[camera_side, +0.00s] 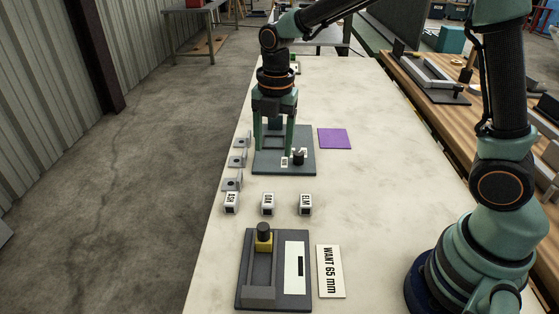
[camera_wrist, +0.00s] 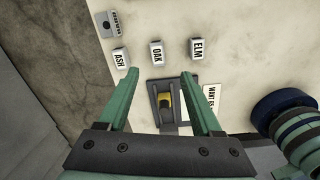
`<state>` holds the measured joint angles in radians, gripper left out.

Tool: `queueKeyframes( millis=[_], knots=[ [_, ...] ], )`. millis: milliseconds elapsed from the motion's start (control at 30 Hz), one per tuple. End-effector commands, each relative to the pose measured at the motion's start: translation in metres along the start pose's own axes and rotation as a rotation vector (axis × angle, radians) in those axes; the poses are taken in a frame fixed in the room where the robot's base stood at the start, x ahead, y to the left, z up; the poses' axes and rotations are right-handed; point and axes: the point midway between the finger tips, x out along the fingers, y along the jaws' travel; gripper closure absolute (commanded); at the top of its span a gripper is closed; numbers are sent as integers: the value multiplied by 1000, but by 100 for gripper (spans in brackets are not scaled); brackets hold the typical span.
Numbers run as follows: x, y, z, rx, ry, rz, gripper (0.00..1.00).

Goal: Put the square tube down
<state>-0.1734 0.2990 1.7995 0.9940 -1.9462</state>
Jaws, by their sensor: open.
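Three small white blocks with dark square ends stand in a row on the pale bench: ASH (camera_side: 231,203), OAK (camera_side: 267,204) and ELM (camera_side: 305,204). They also show in the wrist view as ASH (camera_wrist: 121,58), OAK (camera_wrist: 156,53) and ELM (camera_wrist: 197,48). I cannot tell which thing is the square tube. My gripper (camera_side: 274,151) is open, its fingers pointing down over a dark plate (camera_side: 304,142) behind the row. In the wrist view its fingers (camera_wrist: 159,74) are spread, with nothing seen held between them.
A dark fixture (camera_side: 250,294) with a yellow block (camera_side: 264,243) stands at the front beside a "WANT 65 mm" card (camera_side: 330,271). Several grey brackets (camera_side: 237,161) line the left edge. A purple square (camera_side: 334,138) lies right of the plate. The bench's right middle is clear.

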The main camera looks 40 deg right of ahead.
Motion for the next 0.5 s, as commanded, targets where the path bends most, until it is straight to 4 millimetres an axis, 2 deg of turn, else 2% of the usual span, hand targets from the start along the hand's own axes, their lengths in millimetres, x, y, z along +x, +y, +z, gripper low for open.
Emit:
queueKeyframes(
  millis=[33,200,300,500],
  knots=[
    [-15,-8,2,115,-11,31,34],
    [-53,-40,6,583,-21,133,34],
    [-70,-60,6,860,-7,196,34],
    [-92,-101,2,1410,65,327,34]
  ],
)
